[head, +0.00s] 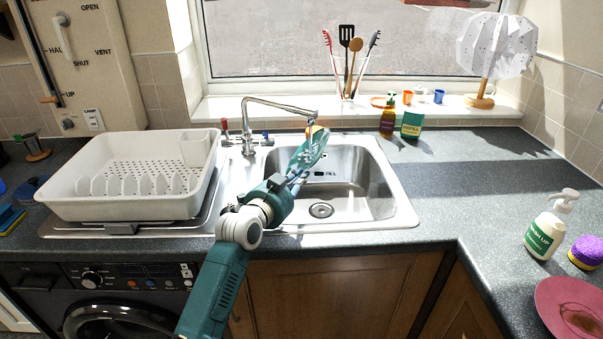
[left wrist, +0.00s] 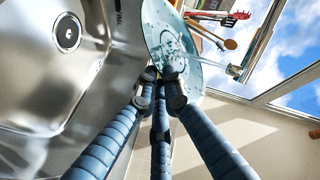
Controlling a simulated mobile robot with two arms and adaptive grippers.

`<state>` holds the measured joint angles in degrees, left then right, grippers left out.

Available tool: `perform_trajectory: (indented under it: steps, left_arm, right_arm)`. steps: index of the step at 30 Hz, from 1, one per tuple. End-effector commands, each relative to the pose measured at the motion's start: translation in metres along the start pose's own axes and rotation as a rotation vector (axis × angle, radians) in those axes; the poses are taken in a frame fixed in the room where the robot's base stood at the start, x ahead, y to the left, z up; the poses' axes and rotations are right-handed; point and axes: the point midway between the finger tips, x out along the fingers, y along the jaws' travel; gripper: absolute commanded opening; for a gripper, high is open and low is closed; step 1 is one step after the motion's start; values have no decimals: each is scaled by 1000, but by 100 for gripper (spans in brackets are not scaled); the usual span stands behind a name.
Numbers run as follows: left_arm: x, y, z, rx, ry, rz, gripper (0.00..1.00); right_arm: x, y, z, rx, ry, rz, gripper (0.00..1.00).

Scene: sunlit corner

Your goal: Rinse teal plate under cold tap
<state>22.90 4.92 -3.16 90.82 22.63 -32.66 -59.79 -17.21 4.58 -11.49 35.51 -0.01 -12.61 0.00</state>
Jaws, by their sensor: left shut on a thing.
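The teal plate (head: 309,152) is held tilted, nearly edge-on, over the sink (head: 345,185), just below the spout of the tap (head: 285,104). My left gripper (head: 294,178) is shut on its near edge. In the left wrist view the fingers (left wrist: 161,78) grip the rim of the plate (left wrist: 160,30). The tap has a red handle and a blue handle (head: 266,138). My right gripper is not in view.
A white dish rack (head: 130,205) stands on the drainer to the left. A pink plate with a brown stain (head: 565,300), a soap bottle (head: 548,226) and a sponge (head: 587,251) are on the right counter. The right-hand counter is mostly clear.

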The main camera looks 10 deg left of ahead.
Motion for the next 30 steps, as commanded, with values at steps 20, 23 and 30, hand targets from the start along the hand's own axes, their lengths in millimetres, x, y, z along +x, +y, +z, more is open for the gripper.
perform_trajectory:
  steps: [20, 23, 30]
  left_arm:
    - [-52, 18, -14, 0, 2, -2, 0]
    - [-61, 21, -16, 1, 2, -3, 0]
    - [-79, 30, -19, 1, 3, -4, 0]
  right_arm:
    - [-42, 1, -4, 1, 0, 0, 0]
    - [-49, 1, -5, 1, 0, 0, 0]
    - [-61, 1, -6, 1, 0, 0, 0]
